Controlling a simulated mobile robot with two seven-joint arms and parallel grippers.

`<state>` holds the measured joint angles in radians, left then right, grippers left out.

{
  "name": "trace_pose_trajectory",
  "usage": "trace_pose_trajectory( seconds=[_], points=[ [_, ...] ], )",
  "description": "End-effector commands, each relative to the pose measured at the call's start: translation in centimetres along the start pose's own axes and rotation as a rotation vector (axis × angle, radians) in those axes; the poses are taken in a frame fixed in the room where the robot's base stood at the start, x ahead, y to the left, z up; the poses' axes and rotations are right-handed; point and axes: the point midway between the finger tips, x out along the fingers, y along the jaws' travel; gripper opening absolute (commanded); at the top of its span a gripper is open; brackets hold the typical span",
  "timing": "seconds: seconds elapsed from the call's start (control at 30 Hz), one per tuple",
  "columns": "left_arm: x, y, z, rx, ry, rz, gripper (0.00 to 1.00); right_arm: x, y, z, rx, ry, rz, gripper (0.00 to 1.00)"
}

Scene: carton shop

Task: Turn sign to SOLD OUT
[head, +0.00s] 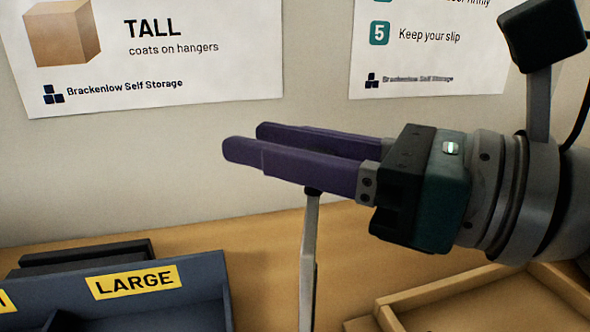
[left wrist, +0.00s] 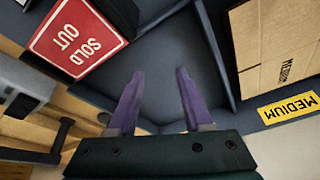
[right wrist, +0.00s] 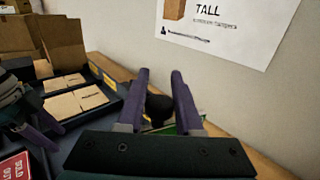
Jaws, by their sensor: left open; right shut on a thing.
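The red sign (left wrist: 76,40) with white SOLD OUT lettering lies at the upper left of the left wrist view, beside my left gripper (left wrist: 158,72). A red corner of it (right wrist: 15,166) shows at the lower left of the right wrist view. My left gripper is open and empty over a bare dark compartment. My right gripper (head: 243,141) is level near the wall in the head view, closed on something. A dark rounded knob (right wrist: 158,108) shows between its fingers in the right wrist view. A grey post (head: 309,260) with a dark top stands just under the fingers.
A blue-grey sorter (head: 217,262) with a yellow LARGE label (head: 134,281) stands at lower left. Flat cartons lie in its compartments, one by the MEDIUM label (left wrist: 290,108). A wooden tray (head: 455,300) is at lower right. Posters (head: 150,50) hang on the wall behind.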

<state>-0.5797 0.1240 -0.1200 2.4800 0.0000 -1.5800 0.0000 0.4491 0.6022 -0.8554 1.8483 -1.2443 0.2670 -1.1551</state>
Motion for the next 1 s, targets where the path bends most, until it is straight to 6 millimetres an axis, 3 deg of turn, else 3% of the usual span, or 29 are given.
trace_pose_trajectory(
  seconds=[0.2,0.63,0.67,0.9,1.0],
  points=[
    [1.03,-0.01,0.34,0.002,0.000,-0.001,0.50,-0.01,0.12,-0.19,0.000,0.002,0.044,0.00],
    [1.04,0.07,0.33,-0.001,0.000,0.001,0.50,0.00,0.15,-0.05,0.002,0.002,0.052,0.00],
    [1.04,0.08,0.33,-0.002,0.000,0.001,0.50,0.00,0.15,-0.05,0.002,0.001,0.052,0.35],
    [1.03,0.26,0.29,-0.008,0.001,0.006,0.50,0.01,0.15,-0.03,0.001,0.001,0.052,0.62],
    [1.03,0.27,0.29,-0.008,0.001,0.007,0.50,0.01,0.16,-0.02,0.001,0.001,0.052,0.63]
  ],
)
